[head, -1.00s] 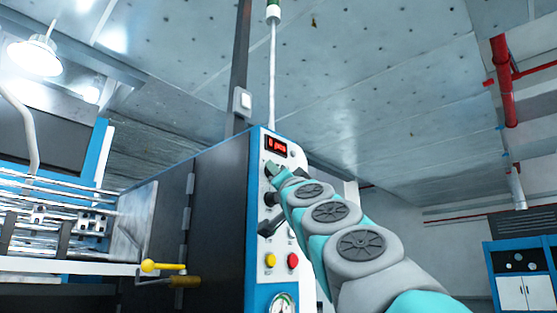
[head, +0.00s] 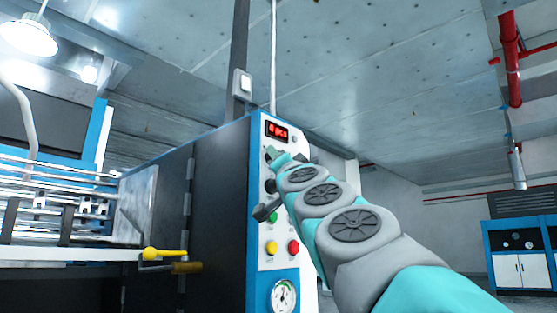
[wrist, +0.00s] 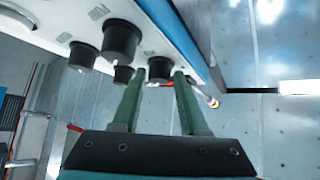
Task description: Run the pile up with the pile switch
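The blue-edged white control panel (head: 262,263) stands on the end of the dark machine. In the head view it carries a black knob (head: 270,186) and a black lever-like handle (head: 267,211). My gripper (head: 275,156) is at the upper part of the panel, just below the red display. In the wrist view my gripper (wrist: 160,72) has its two green fingers apart, with a black knob (wrist: 158,66) showing between or just beyond the tips. Contact cannot be told. Other black knobs (wrist: 122,40) sit to the left. I cannot read which one is the pile switch.
The red display (head: 277,130) seems to read 0 pcs. Below are green (head: 273,217), yellow (head: 271,248) and red (head: 293,248) buttons and a gauge (head: 283,296). A yellow-handled lever (head: 163,254) sticks out at left. A blue cabinet (head: 521,260) stands far right.

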